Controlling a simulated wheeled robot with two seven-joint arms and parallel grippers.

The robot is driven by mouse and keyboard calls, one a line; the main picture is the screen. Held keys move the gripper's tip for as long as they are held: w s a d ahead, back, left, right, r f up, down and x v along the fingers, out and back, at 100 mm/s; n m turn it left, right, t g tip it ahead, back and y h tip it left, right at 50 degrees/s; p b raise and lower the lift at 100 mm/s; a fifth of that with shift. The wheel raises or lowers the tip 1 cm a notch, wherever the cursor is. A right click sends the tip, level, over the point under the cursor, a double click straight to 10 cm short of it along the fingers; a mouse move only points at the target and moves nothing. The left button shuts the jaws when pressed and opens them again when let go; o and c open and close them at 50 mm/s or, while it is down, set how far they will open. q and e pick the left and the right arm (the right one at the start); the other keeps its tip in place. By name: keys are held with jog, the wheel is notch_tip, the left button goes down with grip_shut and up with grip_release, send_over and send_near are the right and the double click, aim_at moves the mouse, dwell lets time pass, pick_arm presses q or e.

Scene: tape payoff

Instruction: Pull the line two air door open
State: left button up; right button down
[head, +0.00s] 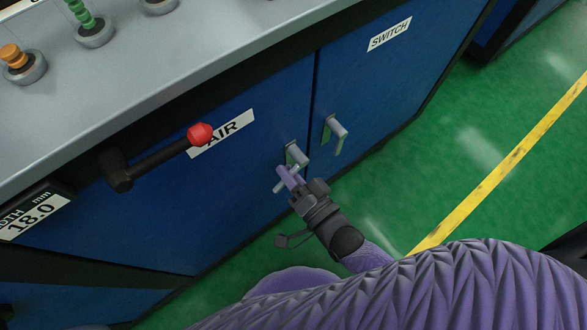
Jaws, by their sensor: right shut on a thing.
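The air door (225,185) is a blue panel with a white AIR label (222,133) in the head view. It looks shut, level with the door to its right. Its grey handle (296,155) sits near its right edge. My right gripper (286,178) is at this handle, its purple fingers shut on it. The fingers hide the lower part of the handle. My left gripper is not in view.
The blue switch door (385,90), with its own grey handle (336,133), is just right. A black lever with a red knob (200,134) sticks out in front of the air door. Green floor (450,135) with a yellow line (500,170) lies clear at right.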

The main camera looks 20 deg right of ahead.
jog(key=m, duration=0.1)
jog(key=r+m, duration=0.1)
jog(key=shift+a+m+p, duration=0.25)
jog(key=shift+m+p, duration=0.1)
jog(key=shift+m, duration=0.05)
jog(key=m, duration=0.1)
jog(key=r+m, duration=0.1)
jog(key=m, duration=0.1)
jog(key=shift+s+a+p, duration=0.15)
jog(key=shift+p, duration=0.15)
jog(key=shift+r+m, duration=0.1)
jog(key=shift+m, duration=0.4)
